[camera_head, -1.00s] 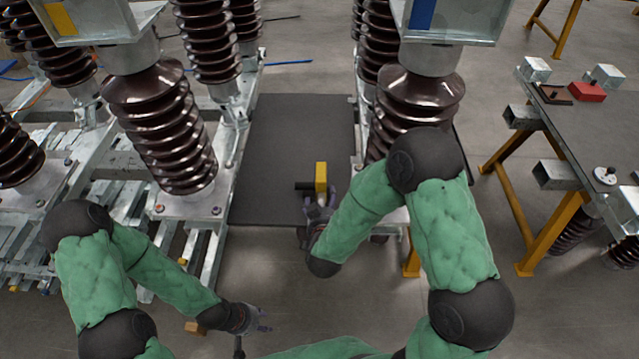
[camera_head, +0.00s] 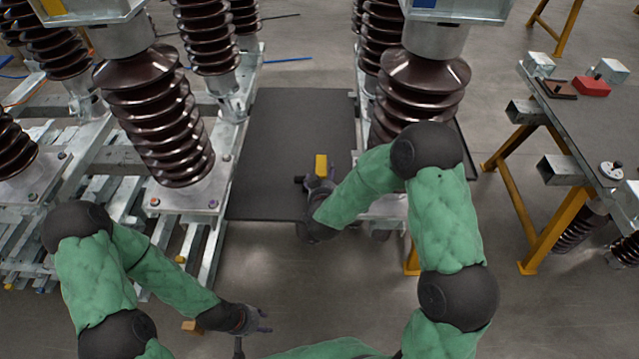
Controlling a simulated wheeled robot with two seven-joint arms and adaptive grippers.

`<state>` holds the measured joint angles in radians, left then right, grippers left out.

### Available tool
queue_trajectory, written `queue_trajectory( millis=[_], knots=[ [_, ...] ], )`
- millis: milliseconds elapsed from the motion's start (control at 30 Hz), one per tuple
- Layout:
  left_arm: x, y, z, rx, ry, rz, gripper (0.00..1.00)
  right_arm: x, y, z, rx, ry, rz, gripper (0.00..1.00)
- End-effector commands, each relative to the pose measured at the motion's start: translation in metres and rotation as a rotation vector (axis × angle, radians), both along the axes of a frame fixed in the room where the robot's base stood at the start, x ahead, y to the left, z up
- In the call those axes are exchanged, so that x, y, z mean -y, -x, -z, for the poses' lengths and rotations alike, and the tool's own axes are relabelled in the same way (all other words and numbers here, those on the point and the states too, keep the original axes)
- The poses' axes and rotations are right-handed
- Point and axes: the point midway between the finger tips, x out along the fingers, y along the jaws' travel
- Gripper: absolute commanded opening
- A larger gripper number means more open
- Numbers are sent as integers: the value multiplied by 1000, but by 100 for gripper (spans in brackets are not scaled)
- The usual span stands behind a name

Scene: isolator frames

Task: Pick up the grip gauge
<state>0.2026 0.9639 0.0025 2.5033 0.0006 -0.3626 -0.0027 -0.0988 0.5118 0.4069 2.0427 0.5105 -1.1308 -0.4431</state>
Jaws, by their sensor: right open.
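The grip gauge, a yellow block (camera_head: 321,165) with a black bar sticking out to its left, is on the dark mat (camera_head: 290,125) between the insulator columns. My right gripper (camera_head: 318,181) is open at the near side of the gauge, and its fingers overlap the block's lower part. I cannot tell whether they touch it. My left gripper (camera_head: 264,320) is open and empty over the grey floor, well nearer than the mat.
Brown ribbed insulators on metal bases stand left (camera_head: 155,115) and right (camera_head: 422,95) of the mat. A dark workbench (camera_head: 590,120) at the right carries a red box (camera_head: 591,86) and metal blocks. Bare floor lies in front of the mat.

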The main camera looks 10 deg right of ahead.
Motion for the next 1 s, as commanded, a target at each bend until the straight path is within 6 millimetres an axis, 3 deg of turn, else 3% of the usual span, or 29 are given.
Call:
queue_trajectory(
  millis=[67,333,367,733,900,1000],
  knots=[
    [0,0,0,0,0,0,40,0,0,0,0,0,0,76],
    [0,0,0,0,0,0,40,0,0,0,0,0,0,3],
    [0,0,0,0,0,0,40,0,0,0,0,0,0,0],
    [0,0,-7,0,0,0,40,0,-1,-12,4,0,0,0],
    [0,0,-25,0,0,0,40,0,-1,-41,7,0,1,0],
    [0,0,-33,0,0,0,40,-11,15,-60,6,-1,-3,0]
  ],
)
